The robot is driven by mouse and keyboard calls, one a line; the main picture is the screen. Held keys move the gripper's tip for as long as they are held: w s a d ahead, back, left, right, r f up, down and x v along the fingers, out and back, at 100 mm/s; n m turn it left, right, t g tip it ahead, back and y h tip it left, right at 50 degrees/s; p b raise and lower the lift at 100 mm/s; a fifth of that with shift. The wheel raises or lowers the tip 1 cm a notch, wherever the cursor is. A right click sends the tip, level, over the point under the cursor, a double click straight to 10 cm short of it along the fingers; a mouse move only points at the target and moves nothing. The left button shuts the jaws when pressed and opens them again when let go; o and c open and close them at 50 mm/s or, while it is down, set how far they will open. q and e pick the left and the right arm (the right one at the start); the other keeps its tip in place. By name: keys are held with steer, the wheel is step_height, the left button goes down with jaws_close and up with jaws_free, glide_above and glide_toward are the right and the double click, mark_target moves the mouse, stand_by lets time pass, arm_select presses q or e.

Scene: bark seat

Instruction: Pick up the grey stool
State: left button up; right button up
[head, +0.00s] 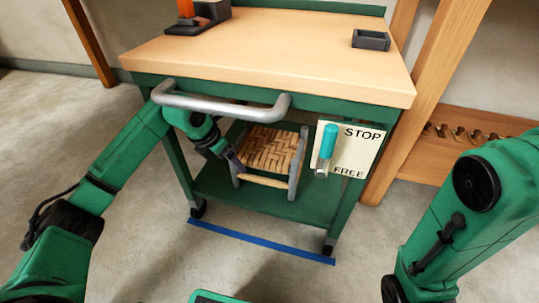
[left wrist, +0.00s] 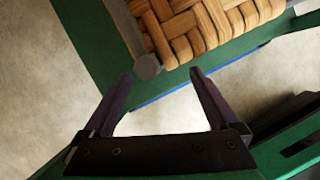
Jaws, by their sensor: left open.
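The grey stool (head: 270,149) has grey legs and a seat woven from tan strips. It stands upright on the green lower shelf (head: 217,189) of a workbench cart. In the left wrist view, the round grey top of one stool post (left wrist: 147,67) and the woven seat (left wrist: 205,25) show close up. My left gripper (head: 235,160) is at the stool's left front corner, under the bench top. Its two dark fingers (left wrist: 160,76) are open and empty, pointing at the post; I cannot tell whether the tips touch it. My right gripper is out of view.
A STOP/FREE plate (head: 358,155) with a teal lever (head: 328,141) hangs right of the stool. A small grey tray (head: 371,40) sits on the bench top. Blue tape (head: 260,241) marks the floor.

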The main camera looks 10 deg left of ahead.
mark_target(237, 173)
arm_select(q)
steer(key=b+x, duration=0.3)
steer(key=x, duration=0.2)
steer(key=shift+f, duration=0.15)
steer(key=shift+c, duration=0.5)
jaws_close()
steer(key=shift+r, duration=0.2)
stand_by(0.4)
